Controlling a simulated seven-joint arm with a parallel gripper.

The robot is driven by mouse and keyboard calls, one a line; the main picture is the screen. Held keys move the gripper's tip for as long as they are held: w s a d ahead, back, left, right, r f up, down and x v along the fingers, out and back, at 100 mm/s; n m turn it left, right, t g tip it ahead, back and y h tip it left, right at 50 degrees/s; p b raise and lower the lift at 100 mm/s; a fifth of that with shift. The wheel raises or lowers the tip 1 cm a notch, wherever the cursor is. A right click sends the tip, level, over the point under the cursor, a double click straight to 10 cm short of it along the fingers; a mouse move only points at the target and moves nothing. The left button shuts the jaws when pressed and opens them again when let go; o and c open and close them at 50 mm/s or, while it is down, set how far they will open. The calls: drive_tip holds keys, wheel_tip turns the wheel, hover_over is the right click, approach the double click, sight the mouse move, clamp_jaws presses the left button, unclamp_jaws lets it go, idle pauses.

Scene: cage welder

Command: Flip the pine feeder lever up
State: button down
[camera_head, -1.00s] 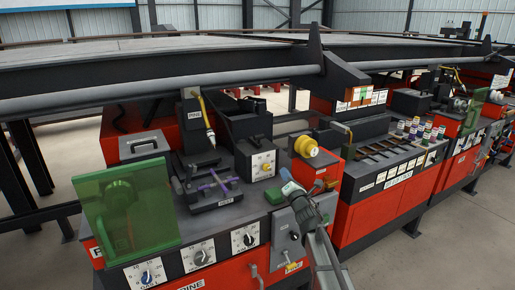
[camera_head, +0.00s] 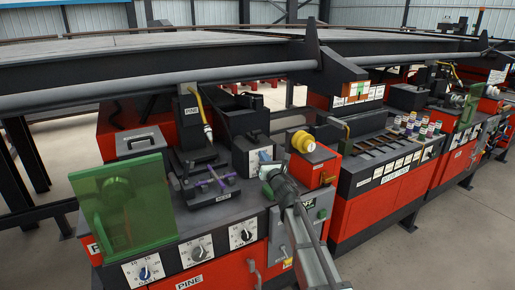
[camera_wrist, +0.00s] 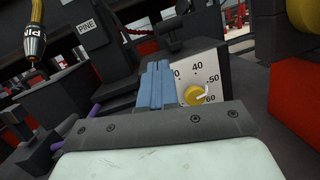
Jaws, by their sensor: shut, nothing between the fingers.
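My gripper (camera_head: 264,158) has its blue fingers shut together and empty. It is at the pine station, in front of the dial box with the yellow knob (camera_wrist: 195,95). In the wrist view the blue fingertips (camera_wrist: 158,72) overlap the left part of the dial's white face; I cannot tell whether they touch it. A grey lever (camera_head: 251,267) hangs on the red front of the pine station. A grey panel (camera_head: 276,236) beside it is partly hidden by my arm. No readable label shows which part is the feeder lever.
A green guard (camera_head: 122,207) stands at the front left. Purple handles (camera_head: 215,182) lie left of my gripper. A yellow spool (camera_head: 303,141) on a red box is close at its right. A hanging tool (camera_wrist: 34,40) is at the wrist view's upper left. The floor at right is clear.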

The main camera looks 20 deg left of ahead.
drive_tip(key=x, duration=1)
drive_tip(key=shift+f, duration=0.1)
drive_tip(key=shift+w+a+r, duration=0.1)
drive_tip(key=shift+r, duration=0.6)
drive_tip(key=shift+w+a+r, duration=0.15)
drive_tip(key=shift+w+r, duration=0.05)
drive_tip(key=shift+r, duration=0.5)
drive_tip(key=w+a+r, duration=0.5)
drive_tip(key=r, duration=0.1)
drive_tip(key=shift+w+a+r, duration=0.2)
drive_tip(key=shift+a+r, duration=0.05)
drive_tip(key=shift+r, duration=0.15)
drive_tip(key=shift+s, duration=0.1)
idle(1.1)
wheel_tip(320, 180, up, 6)
hover_over(252, 135)
drive_tip(key=s, duration=0.3)
drive_tip(key=shift+w+d, duration=0.15)
drive_tip(key=shift+d, duration=0.05)
idle(0.3)
